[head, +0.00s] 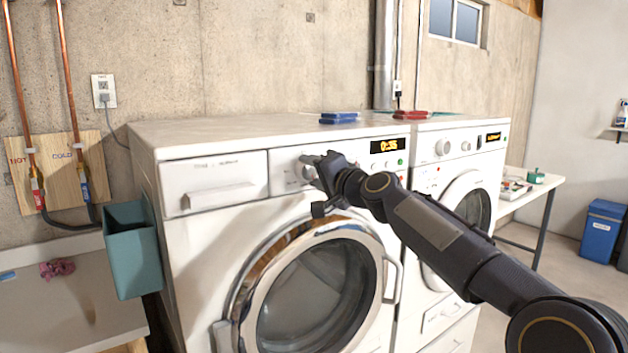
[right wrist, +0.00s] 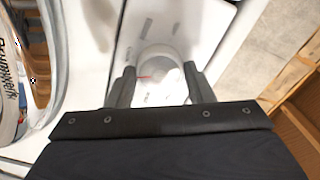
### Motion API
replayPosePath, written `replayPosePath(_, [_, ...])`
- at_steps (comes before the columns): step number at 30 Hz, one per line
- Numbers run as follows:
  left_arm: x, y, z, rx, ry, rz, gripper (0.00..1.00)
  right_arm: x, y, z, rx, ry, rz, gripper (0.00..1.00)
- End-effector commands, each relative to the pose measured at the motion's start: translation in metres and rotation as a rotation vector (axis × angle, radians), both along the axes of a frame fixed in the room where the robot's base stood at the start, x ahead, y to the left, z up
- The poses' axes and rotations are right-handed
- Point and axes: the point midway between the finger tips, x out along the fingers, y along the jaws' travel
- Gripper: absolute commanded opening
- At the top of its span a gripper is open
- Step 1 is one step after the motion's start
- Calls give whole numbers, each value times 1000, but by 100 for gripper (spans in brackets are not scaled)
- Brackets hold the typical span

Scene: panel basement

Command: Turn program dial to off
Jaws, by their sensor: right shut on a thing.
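The white program dial (head: 308,174) is on the front panel of the left washing machine (head: 200,250), between the detergent drawer and the lit display. My right gripper (head: 311,166) reaches in from the right and covers part of it. In the right wrist view, the dial (right wrist: 162,68) sits between the two fingers of my right gripper (right wrist: 160,88), which is shut on it. A small red mark shows on the dial; which setting it points to cannot be read. My left gripper is not in view.
The display (head: 389,145) reads about 0:35. The detergent drawer (head: 216,183) is shut, and the round door (head: 318,290) below looks closed. A teal bin (head: 131,250) hangs at the left side. A second white machine (head: 460,165) stands to the right.

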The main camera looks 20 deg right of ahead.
Motion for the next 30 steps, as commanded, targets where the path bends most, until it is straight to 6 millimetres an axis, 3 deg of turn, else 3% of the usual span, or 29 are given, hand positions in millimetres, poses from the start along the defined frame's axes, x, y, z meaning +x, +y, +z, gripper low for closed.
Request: replayPosePath(30, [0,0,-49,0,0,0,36,1,1,-5,-908,-325,4,25])
